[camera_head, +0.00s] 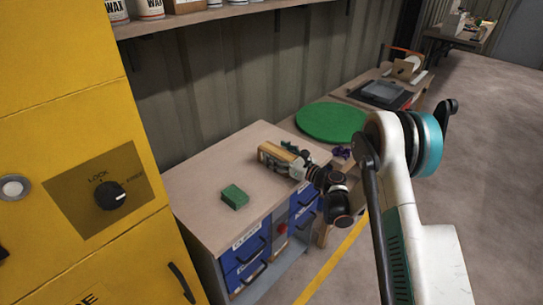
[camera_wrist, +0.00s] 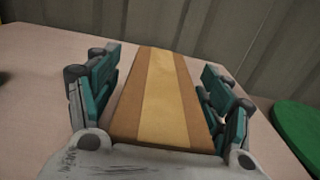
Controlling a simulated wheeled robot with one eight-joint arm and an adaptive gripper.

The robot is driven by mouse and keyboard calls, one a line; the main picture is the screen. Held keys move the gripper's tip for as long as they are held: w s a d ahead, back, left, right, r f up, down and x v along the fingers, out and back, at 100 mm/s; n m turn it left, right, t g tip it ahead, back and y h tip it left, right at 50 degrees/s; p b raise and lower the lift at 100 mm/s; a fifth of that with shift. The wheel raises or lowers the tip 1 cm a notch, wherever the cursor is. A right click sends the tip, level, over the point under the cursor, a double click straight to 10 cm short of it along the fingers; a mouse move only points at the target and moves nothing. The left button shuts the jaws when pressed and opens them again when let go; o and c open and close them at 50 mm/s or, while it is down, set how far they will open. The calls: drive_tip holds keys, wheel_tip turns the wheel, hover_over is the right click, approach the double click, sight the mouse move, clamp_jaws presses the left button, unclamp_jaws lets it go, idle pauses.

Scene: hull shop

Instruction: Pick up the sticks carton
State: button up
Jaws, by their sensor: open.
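The sticks carton (camera_wrist: 160,100) is a long brown box with a yellow stripe down its middle. In the wrist view it lies lengthwise between the two fingers of my gripper (camera_wrist: 160,87), which are open on either side of it. In the head view the carton (camera_head: 279,154) lies on the top of the cabinet, and my gripper (camera_head: 292,162) reaches it from the right. The carton's near end is close to my palm; I cannot tell whether they touch.
A green block (camera_head: 235,197) sits on the drawer cabinet (camera_head: 195,193), left of my gripper. A round green disc (camera_head: 331,122) lies beyond on a lower bench. A yellow locker (camera_head: 70,130) stands at the left. A corrugated wall (camera_head: 240,75) is behind the cabinet.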

drive_tip(key=shift+w+a, duration=0.1)
drive_tip(key=shift+r, duration=0.1)
drive_tip(key=shift+c, duration=0.8)
drive_tip(key=c, duration=1)
drive_tip(key=shift+c, duration=0.2)
